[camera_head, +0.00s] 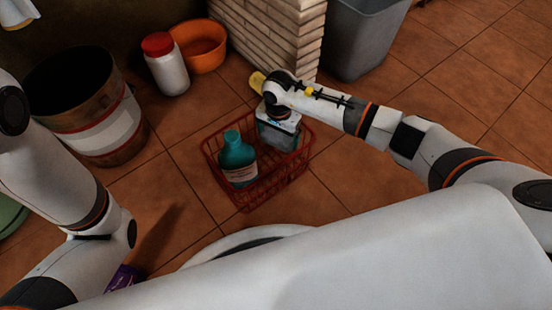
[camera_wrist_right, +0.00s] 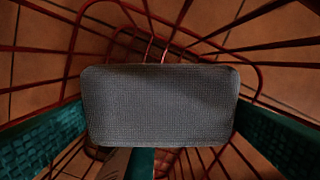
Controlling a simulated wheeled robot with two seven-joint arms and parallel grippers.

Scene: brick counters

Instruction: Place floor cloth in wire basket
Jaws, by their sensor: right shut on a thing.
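The floor cloth is a grey, finely woven, block-like piece (camera_wrist_right: 160,105) that fills the middle of the right wrist view. In the head view the cloth (camera_head: 277,138) is inside the right part of the red wire basket (camera_head: 243,202). My right gripper (camera_head: 279,128) points down into the basket and is shut on the cloth. Its teal pads flank the cloth in the wrist view. Basket wires surround the cloth there; whether it touches the bottom I cannot tell. My left arm shows at the left, but its gripper is out of sight.
A teal bottle (camera_head: 238,158) stands in the basket's left part. Behind are a rusty bucket (camera_head: 95,112), a white jar with red lid (camera_head: 168,72), an orange bowl (camera_head: 203,45), a brick pillar (camera_head: 275,35) and a grey bin (camera_head: 362,40). Tiled floor is clear at right.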

